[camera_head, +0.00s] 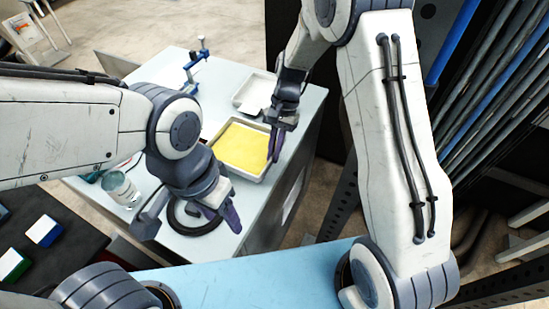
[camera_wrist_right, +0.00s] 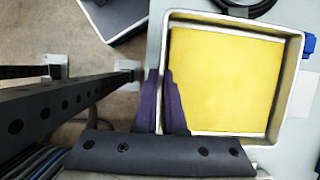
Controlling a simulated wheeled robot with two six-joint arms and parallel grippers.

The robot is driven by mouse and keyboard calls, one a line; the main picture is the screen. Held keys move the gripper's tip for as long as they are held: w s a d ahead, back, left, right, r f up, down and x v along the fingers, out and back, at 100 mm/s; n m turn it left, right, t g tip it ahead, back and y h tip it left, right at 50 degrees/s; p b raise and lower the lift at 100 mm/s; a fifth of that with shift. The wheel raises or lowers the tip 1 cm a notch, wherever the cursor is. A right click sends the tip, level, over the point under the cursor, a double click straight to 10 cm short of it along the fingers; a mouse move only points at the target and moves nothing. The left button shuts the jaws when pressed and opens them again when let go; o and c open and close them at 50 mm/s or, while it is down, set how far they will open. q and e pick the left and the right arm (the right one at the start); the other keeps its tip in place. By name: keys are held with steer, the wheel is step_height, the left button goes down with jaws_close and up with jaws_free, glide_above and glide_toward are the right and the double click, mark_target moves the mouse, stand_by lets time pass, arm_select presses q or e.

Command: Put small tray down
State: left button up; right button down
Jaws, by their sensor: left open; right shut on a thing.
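A small pale-rimmed tray (camera_head: 265,174) with a flat yellow sheet or layer (camera_head: 243,146) in it is at the right edge of the light table. My right gripper (camera_head: 273,150) is shut on the tray's right wall. In the right wrist view, its purple fingers (camera_wrist_right: 162,98) straddle the wall of the tray (camera_wrist_right: 287,100). The tray looks level; I cannot tell whether it touches the table or hangs just above it. My left gripper (camera_head: 222,208) is open and empty in front of the tray, above a black ring.
A second pale tray (camera_head: 243,99) lies behind, close to the yellow one. The black ring (camera_head: 188,226) and a glass jar (camera_head: 120,188) are on the table's near part. A blue clamp-like stand (camera_head: 190,72) is at the back left. A dark rack stands at the right.

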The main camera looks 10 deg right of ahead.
steer(key=shift+w+d+f+p, duration=0.15)
steer(key=shift+f+p, duration=0.25)
steer(key=shift+f, duration=1.7)
steer(key=shift+f, duration=0.15)
steer(key=c, duration=1)
jaws_free()
